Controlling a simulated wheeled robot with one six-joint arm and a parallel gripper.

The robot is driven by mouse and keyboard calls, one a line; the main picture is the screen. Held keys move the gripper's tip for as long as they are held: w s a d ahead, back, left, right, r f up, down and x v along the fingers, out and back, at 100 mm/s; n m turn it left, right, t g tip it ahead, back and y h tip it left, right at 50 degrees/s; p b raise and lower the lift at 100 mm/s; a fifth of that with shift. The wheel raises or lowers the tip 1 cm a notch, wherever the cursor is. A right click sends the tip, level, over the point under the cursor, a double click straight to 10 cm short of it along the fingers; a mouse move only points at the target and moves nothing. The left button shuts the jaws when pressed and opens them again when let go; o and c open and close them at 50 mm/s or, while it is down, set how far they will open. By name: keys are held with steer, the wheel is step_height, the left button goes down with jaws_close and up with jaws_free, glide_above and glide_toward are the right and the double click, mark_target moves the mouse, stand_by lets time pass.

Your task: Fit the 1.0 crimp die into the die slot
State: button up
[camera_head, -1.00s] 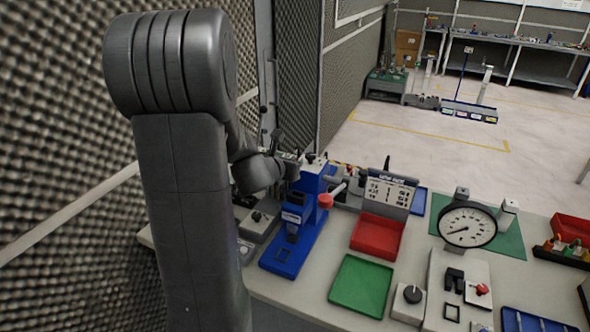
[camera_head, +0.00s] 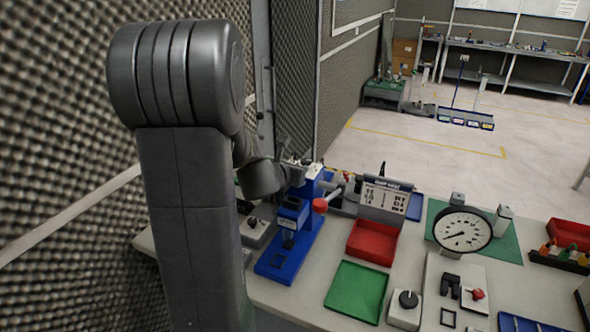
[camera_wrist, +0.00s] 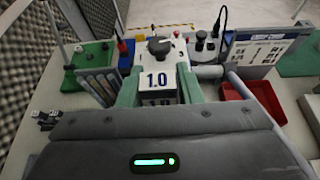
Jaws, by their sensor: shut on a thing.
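The 1.0 crimp die (camera_wrist: 157,80) is a pale block with a dark "1.0" on its face, held between the green fingers of my gripper (camera_wrist: 158,92) in the wrist view. The gripper is shut on it. In the head view my wrist reaches behind the top of the blue press (camera_head: 290,240), and the die is too small or hidden to make out there. The press has a red-knobbed lever and a dark opening in its upper body. I cannot tell which opening is the die slot, and the die's underside is hidden.
Right of the press are a red tray (camera_head: 374,242), a green tray (camera_head: 356,291) and a chart stand (camera_head: 385,197). A dial gauge (camera_head: 463,231) stands farther right. A grey box with a knob (camera_head: 258,229) is close on the press's left. A foam wall borders the left.

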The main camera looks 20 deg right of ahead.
steer(key=b, duration=0.4)
glide_above(300, 190)
steer(key=s+a, duration=0.2)
steer(key=a, duration=0.1)
steer(key=shift+d+f, duration=0.2)
steer(key=shift+f, duration=2.1)
steer(key=shift+f+b, duration=2)
steer(key=shift+b, duration=0.85)
steer(key=o, duration=1.1)
steer(key=shift+o, duration=0.2)
steer(key=p+v, duration=0.1)
steer(key=v, duration=1.3)
steer(key=shift+w+r, duration=0.1)
steer(key=shift+w, duration=0.05)
steer(key=b+x, duration=0.1)
steer(key=x, duration=1.2)
steer(key=shift+w+d+f, duration=0.1)
steer(key=shift+d+f, duration=0.15)
steer(key=shift+d, duration=0.1)
steer(key=shift+r+p, duration=0.2)
steer(key=shift+p, duration=0.1)
